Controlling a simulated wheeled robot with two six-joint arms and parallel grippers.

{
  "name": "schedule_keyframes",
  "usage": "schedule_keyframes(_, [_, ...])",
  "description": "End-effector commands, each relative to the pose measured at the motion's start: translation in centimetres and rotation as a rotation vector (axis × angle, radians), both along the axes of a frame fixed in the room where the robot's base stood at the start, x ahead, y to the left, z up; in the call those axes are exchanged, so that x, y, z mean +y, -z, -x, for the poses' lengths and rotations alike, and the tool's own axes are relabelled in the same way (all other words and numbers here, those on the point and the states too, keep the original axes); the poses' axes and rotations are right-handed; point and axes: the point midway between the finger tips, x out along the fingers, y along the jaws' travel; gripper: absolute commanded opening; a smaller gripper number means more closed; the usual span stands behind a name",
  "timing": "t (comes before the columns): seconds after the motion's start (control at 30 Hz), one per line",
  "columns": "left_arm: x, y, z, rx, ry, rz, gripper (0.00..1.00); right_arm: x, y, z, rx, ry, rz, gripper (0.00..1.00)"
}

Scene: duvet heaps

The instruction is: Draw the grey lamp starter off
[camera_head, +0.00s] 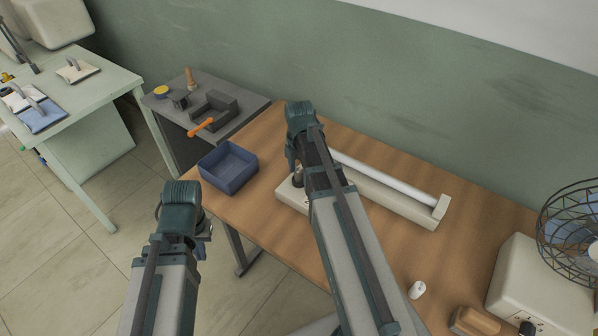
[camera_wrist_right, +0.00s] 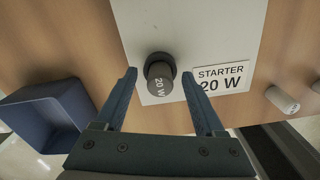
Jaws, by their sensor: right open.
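The grey lamp starter (camera_wrist_right: 159,80), marked 20 W, stands in a dark round socket on the pale lamp fitting (camera_wrist_right: 215,35). A label beside it reads STARTER 20 W. In the head view the fitting (camera_head: 404,207) lies on the wooden bench with a white tube along it. My right gripper (camera_wrist_right: 158,75) is open, its fingers on either side of the starter with gaps showing; whether they are level with it is unclear. In the head view my right arm partly hides this end of the fitting. My left gripper (camera_head: 204,238) hangs in front of the bench, its fingers barely visible.
A blue open box (camera_head: 228,167) sits on the bench left of the fitting; it also shows in the wrist view (camera_wrist_right: 42,115). A small white cylinder (camera_head: 417,290) lies near the front, by a wooden block (camera_head: 474,321). A fan (camera_head: 572,235) stands at right.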

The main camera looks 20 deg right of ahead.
Motion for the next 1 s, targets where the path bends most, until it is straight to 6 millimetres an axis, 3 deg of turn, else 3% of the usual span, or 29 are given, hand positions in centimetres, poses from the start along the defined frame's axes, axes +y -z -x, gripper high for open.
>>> schedule_keyframes(0.1, [0.0,-0.1,0.0,0.0,0.0,0.0,0.0,0.0,-0.1,0.0,0.0,0.0,0.0,0.71])
schedule_keyframes(0.5, [0.0,-0.1,0.0,0.0,0.0,0.0,0.0,0.0,-0.1,0.0,0.0,0.0,0.0,0.0])
schedule_keyframes(1.0, [0.0,-1.6,0.0,0.0,0.0,0.0,0.0,0.0,-1.6,0.0,0.0,0.0,0.0,0.0])
